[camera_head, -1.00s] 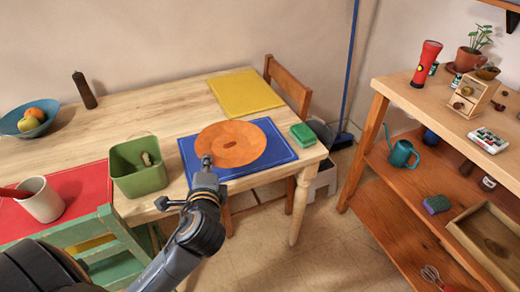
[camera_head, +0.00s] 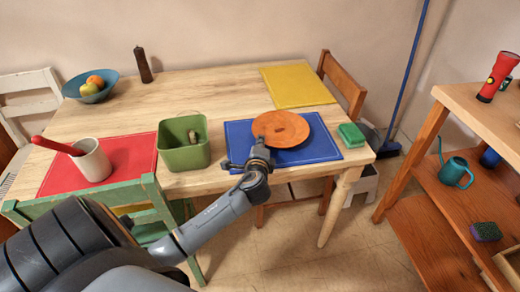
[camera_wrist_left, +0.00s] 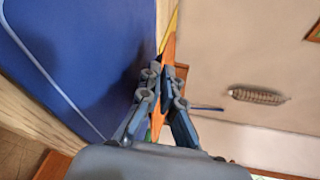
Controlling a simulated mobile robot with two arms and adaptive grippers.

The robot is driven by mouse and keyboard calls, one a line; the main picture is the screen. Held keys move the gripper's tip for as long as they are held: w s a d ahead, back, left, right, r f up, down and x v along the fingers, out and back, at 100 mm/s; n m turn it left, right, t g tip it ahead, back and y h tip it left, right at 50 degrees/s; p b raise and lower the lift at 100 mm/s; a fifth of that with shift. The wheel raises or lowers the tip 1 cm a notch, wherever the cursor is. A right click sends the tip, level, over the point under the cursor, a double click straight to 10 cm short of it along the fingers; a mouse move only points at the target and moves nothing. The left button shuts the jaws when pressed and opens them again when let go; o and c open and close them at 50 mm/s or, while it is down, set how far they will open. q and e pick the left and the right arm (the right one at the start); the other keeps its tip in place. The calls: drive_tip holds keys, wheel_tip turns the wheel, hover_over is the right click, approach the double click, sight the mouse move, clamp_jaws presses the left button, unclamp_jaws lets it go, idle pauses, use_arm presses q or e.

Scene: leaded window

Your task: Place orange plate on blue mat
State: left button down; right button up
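The orange plate (camera_head: 281,129) is a flat disc with a darker mark, over the right-middle part of the blue mat (camera_head: 320,149) in the head view. My left gripper (camera_head: 261,146) is at the plate's near left edge. In the left wrist view, the plate (camera_wrist_left: 170,48) shows edge-on as a thin orange strip between the fingers of my left gripper (camera_wrist_left: 166,78), which look shut on its rim. The blue mat (camera_wrist_left: 95,45) fills the left of that view, close beside the plate. I cannot tell whether the plate touches the mat. My right gripper is not in view.
A green bin (camera_head: 184,155) stands left of the mat, a green box (camera_head: 351,134) right of it. A yellow mat (camera_head: 298,87) lies behind. A red mat (camera_head: 128,160) with a cup (camera_head: 92,161) is at left. A green chair (camera_head: 150,205) stands at the near edge.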

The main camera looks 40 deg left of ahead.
use_arm(q)
wheel_tip(320, 180, down, 2)
drive_tip(key=shift+f, duration=0.15)
drive_tip(key=shift+f, duration=0.1)
drive_tip(key=c, duration=1.8)
unclamp_jaws()
drive_tip(key=shift+s, duration=0.1)
